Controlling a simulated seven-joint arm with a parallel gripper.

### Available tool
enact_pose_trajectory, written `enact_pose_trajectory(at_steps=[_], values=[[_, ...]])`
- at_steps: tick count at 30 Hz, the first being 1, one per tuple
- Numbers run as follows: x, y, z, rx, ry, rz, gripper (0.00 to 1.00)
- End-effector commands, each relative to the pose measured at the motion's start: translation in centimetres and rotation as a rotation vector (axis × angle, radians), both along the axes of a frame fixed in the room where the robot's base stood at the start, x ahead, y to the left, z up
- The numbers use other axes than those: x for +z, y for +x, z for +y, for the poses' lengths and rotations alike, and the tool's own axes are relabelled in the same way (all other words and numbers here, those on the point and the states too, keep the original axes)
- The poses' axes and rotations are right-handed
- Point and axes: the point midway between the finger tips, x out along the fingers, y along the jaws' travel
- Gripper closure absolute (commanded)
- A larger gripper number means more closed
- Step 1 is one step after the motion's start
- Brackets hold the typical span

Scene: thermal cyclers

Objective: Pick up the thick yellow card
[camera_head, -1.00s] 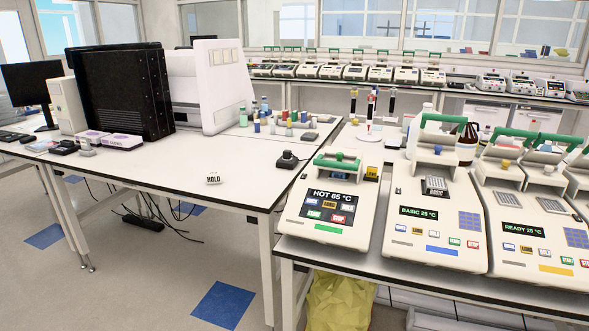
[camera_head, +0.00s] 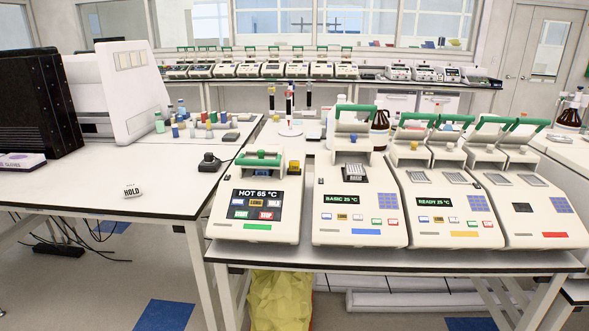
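A small thick yellow piece (camera_head: 294,167), which looks like the yellow card, sits at the back right corner of the thermal cycler (camera_head: 257,222) reading HOT 65 °C. It is too small to read any marking on it. A white card marked HOLD (camera_head: 131,191) lies on the left table. My gripper is not in view.
Thermal cyclers reading BASIC 25 °C (camera_head: 358,229) and READY 25 °C (camera_head: 450,229) stand to the right on the same bench. A black device (camera_head: 209,163) and several small bottles are on the left table (camera_head: 80,197), whose front is mostly clear. A yellow bag (camera_head: 280,300) is under the bench.

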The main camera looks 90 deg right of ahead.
Motion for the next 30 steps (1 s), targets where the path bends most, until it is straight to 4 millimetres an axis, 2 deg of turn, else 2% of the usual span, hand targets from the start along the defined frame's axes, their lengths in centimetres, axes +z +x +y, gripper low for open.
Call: enact_pose_trajectory(at_steps=[3,22,30], values=[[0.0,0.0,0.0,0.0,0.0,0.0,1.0],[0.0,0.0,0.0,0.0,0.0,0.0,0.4],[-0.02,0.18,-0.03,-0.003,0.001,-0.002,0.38]])
